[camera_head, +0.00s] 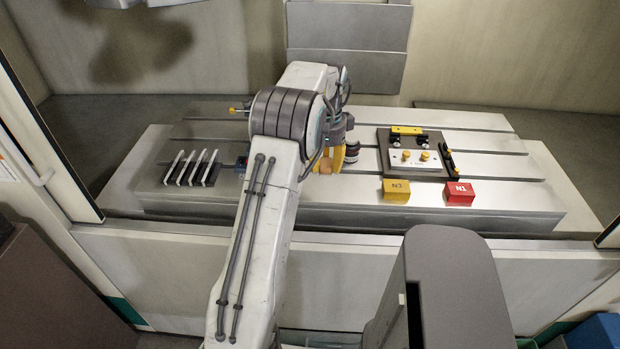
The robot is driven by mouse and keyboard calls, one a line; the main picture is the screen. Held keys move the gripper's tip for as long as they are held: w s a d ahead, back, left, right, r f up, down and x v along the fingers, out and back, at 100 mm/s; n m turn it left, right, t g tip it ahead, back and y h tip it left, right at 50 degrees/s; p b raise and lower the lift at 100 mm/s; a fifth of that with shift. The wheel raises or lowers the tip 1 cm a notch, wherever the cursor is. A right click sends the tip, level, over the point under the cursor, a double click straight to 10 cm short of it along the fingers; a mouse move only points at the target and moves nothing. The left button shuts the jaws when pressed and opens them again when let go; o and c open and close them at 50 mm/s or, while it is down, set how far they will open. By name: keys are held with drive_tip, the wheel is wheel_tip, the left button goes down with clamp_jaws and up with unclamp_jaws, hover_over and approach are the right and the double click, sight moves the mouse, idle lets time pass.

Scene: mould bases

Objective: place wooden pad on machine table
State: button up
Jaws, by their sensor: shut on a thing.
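The machine table (500,197) is a wide grey slab with long slots, inside an open machine enclosure. My arm reaches over its front edge from below. My gripper (337,160), with yellow fingers, is low over the middle of the table and is partly hidden behind my wrist. It is shut on a small orange-brown piece (326,167), which looks like the wooden pad. Most of the pad is hidden by the fingers. I cannot tell whether it touches the table.
Right of my gripper sits a dark fixture plate (384,150) with yellow parts. In front of it are a yellow N3 block (396,190) and a red N1 block (459,193). A slotted rack (190,168) stands at left. The table's far right is clear.

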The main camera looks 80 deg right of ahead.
drive_tip(key=w, duration=0.1)
drive_tip(key=w+f+p, duration=0.1)
drive_tip(key=w+p, duration=0.1)
drive_tip(key=shift+w+a+f, duration=0.1)
drive_tip(key=shift+a+f, duration=0.15)
drive_tip(key=shift+a, duration=0.1)
drive_tip(key=shift+w+a+f+p, duration=0.1)
drive_tip(key=shift+w+f+p, duration=0.35)
drive_tip(key=shift+f+p, duration=0.55)
drive_tip(key=shift+f, duration=1.55)
drive_tip(key=o, duration=1.1)
drive_tip(key=r+b, duration=0.1)
drive_tip(key=r, duration=1.1)
drive_tip(key=shift+a, duration=0.2)
